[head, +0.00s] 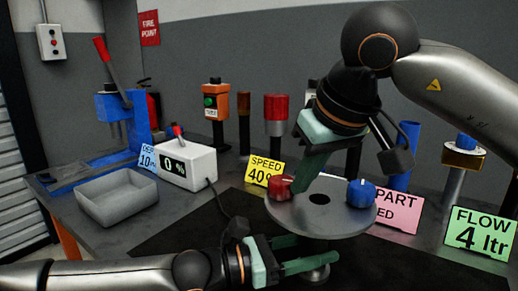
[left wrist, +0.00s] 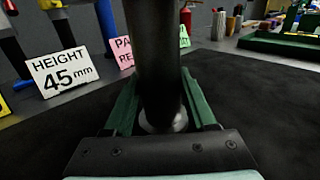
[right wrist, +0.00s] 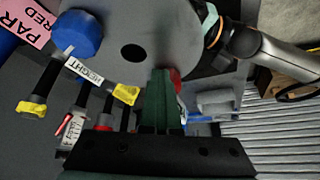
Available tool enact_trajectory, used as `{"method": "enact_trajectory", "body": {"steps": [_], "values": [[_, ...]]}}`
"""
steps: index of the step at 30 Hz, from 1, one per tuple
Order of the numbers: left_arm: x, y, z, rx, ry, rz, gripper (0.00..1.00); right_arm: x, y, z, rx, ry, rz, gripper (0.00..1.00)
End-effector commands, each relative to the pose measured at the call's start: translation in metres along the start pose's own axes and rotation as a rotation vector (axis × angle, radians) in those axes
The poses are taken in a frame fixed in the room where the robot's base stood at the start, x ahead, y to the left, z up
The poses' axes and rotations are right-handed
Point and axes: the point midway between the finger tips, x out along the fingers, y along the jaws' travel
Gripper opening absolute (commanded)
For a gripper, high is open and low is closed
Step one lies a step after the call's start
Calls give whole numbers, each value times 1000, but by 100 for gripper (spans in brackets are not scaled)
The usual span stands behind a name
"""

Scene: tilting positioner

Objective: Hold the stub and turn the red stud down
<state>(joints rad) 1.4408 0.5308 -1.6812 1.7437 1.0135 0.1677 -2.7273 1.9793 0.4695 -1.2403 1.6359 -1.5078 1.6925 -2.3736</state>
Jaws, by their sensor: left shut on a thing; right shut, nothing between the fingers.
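A round grey metal disc (head: 320,222) with a central hole carries a red stud (head: 279,188) at its left and a blue stud (head: 361,194) at its right. My left gripper (head: 312,254) is below the disc, shut on a dark upright stub (left wrist: 155,60), which stands between its green fingers in the left wrist view. My right gripper (head: 300,188) is shut and empty. Its green fingertips are beside the red stud, close to the disc. In the right wrist view the fingers (right wrist: 160,78) partly hide the red stud (right wrist: 176,82); I cannot tell whether they touch.
A white display box (head: 188,165) and a grey open tray (head: 117,196) stand to the left. A yellow speed card (head: 264,172), a pink card (head: 398,211) and a green flow card (head: 478,232) stand around the disc. Several posts and tools line the back.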

Motion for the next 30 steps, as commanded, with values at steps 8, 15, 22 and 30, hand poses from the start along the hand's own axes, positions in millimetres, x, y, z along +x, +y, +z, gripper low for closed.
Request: {"method": "enact_trajectory", "body": {"steps": [8,15,22,30], "values": [[1,-3,0,7,1,-7,0,0,-6,0,-2,4,-4,0],[1,-3,0,7,2,-7,0,-1,-13,2,-4,3,-5,0],[1,-3,0,7,1,-7,0,-1,-20,1,-3,5,-5,0],[1,-3,0,8,1,-7,0,0,-26,-1,-2,6,-4,0]]}}
